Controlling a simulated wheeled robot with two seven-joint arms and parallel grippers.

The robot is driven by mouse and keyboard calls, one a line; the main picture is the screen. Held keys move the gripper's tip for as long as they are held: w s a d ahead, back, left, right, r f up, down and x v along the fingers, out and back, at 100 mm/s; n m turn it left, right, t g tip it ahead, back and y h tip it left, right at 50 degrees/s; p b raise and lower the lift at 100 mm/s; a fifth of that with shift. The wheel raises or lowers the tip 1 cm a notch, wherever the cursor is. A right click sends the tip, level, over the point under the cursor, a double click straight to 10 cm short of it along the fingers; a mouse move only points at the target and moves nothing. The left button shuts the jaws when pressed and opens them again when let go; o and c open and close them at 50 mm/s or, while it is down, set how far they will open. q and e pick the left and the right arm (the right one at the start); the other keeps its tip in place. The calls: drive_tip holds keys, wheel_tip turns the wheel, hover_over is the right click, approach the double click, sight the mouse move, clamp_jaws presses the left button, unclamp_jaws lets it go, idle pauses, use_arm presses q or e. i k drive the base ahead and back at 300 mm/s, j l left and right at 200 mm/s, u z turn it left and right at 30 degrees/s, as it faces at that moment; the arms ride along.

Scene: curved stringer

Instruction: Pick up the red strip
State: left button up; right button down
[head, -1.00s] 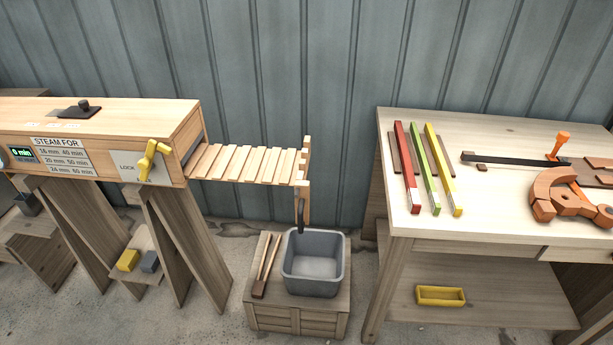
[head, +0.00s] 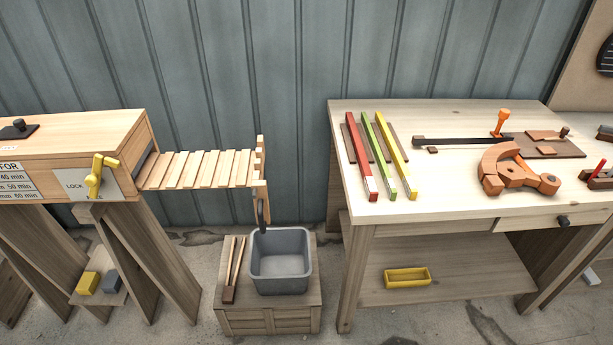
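The red strip (head: 361,153) lies on the left part of the wooden workbench (head: 450,203). The strips rest across flat brown pieces (head: 349,141). Neither of my grippers shows in the head view.
An orange curved form (head: 506,172) and a dark strap (head: 455,141) lie right of the strips. Left are a slatted rack (head: 200,169), a wooden steam box (head: 75,145) with a yellow lever (head: 95,177), and a grey bucket (head: 280,262) on a crate (head: 268,317).

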sight(372, 190)
drive_tip(key=i+l+u, duration=0.1)
drive_tip(key=l, duration=0.25)
drive_tip(key=i+l+u, duration=0.15)
drive_tip(key=i+l, duration=0.15)
drive_tip(key=i+l+u, duration=0.1)
drive_tip(key=l, duration=0.35)
drive_tip(key=i+l+u, duration=0.1)
drive_tip(key=l, duration=0.3)
drive_tip(key=i, duration=0.1)
